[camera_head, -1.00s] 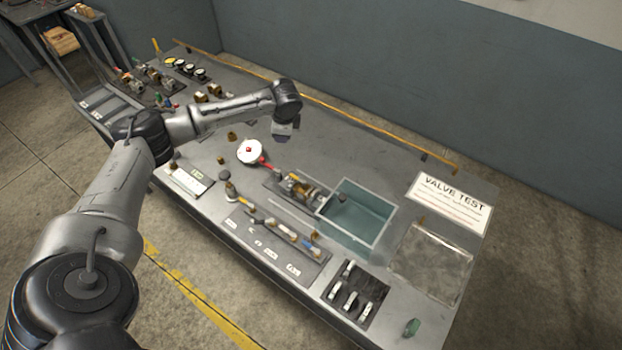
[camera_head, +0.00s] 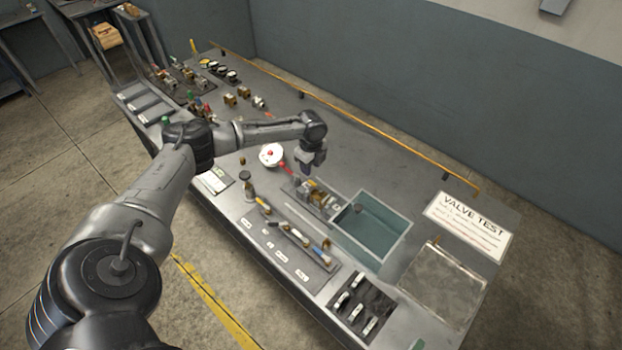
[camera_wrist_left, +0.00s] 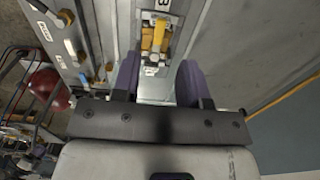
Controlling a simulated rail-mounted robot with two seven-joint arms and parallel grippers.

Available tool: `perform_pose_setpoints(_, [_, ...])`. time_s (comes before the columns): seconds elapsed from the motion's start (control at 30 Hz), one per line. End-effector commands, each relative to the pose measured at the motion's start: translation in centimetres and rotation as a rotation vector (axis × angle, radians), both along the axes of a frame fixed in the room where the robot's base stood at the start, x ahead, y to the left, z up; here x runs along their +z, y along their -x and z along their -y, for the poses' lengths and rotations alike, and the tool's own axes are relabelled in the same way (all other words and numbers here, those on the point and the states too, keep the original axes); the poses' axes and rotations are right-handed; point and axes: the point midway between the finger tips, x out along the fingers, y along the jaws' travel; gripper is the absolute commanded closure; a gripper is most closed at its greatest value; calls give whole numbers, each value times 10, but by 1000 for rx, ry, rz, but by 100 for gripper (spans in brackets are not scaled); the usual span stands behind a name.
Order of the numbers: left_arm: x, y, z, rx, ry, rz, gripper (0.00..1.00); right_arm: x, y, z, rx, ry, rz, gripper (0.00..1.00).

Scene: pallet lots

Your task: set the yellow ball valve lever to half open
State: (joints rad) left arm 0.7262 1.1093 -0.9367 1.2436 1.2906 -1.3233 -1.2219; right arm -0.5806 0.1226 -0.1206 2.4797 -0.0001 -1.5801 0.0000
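In the head view my left gripper (camera_head: 312,164) points down just above the brass valve fixture (camera_head: 319,196) beside the water tank. In the left wrist view the left gripper (camera_wrist_left: 158,78) has its two purple fingers spread with a gap between them. The yellow lever (camera_wrist_left: 160,34) lies just beyond the fingertips, roughly in line with the gap, on the brass valve body. I see no contact between fingers and lever. The lever's exact angle is hard to read, and it is too small to make out in the head view. My right gripper is not in view.
The open tank (camera_head: 386,205) stands right of the fixture. A white round disc with a red centre (camera_head: 270,155) is to its left. A strip of small parts (camera_head: 293,235) lies in front. The VALVE TEST sign (camera_head: 468,226) is at the right. The bench behind is mostly clear.

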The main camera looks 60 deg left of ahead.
Motion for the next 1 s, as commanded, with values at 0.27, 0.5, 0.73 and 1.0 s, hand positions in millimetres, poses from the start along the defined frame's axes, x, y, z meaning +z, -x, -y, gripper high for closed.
perform_pose_setpoints(0.27, [-46,0,1,1,0,-1,60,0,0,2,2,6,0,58])
perform_pose_setpoints(0.5, [-66,0,0,1,0,-1,60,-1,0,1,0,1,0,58])
perform_pose_setpoints(0.73, [-71,0,0,1,0,0,60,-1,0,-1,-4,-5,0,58])
perform_pose_setpoints(1.0, [-71,0,0,1,0,0,67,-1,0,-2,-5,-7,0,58])
